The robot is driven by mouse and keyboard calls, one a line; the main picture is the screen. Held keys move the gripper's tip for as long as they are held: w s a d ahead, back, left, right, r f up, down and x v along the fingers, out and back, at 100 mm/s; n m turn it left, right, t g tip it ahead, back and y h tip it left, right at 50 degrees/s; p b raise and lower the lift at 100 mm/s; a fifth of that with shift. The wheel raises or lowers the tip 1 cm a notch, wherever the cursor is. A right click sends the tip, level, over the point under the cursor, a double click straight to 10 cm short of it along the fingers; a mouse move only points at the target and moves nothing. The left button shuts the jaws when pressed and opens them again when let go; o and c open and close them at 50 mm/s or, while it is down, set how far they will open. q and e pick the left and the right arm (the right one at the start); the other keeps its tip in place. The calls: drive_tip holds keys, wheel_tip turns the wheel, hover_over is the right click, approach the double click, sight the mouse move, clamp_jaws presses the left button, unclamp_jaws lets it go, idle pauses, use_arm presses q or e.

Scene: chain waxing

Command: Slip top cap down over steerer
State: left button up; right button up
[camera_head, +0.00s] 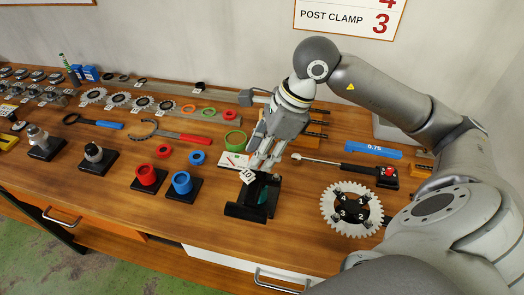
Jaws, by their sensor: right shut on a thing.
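A black stand (245,212) sits near the front edge of the bench, with a dark upright tube (264,190) in it that looks like the steerer and shows a teal part. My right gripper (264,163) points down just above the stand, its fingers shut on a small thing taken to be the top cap. The fingers hide most of that thing, so I cannot tell whether it touches the tube. A white tag marked 10 (247,176) shows beside the fingertips. My left gripper is not in view.
A white chainring (331,212) lies right of the stand. Red (147,175) and blue (182,182) cups stand to the left. My right arm covers the right side.

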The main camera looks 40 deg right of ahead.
drive_tip(key=shift+f+b, duration=0.25)
drive_tip(key=shift+b, duration=0.15)
idle(0.6)
drive_tip(key=o, duration=0.9)
drive_tip(key=v, duration=1.2)
drive_tip(key=shift+a, duration=0.1)
